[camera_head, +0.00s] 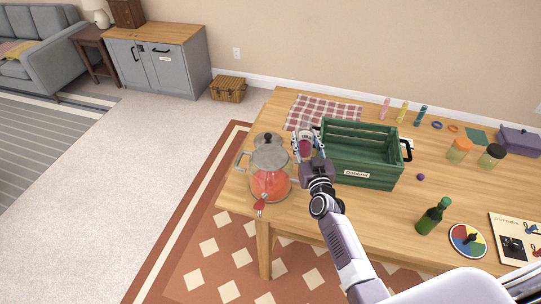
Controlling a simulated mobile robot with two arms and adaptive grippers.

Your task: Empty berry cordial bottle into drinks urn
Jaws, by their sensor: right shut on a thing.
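The drinks urn (270,183) stands at the left end of the wooden table. It is clear, with a grey top, side handles, red liquid inside and a red tap low at its front. My right gripper (304,143) is just right of the urn, between it and the green crate. It is shut on a small pinkish-red thing, apparently the berry cordial bottle (305,148), mostly hidden by the fingers. I cannot tell its tilt or how much is in it. My left gripper is not in view.
A green crate (357,178) stands close right of my gripper. A checked cloth (322,109) lies behind. A green bottle (433,216), a colour spinner (467,240), jars (459,150) and a purple box (518,141) are farther right. The table's left edge is near the urn.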

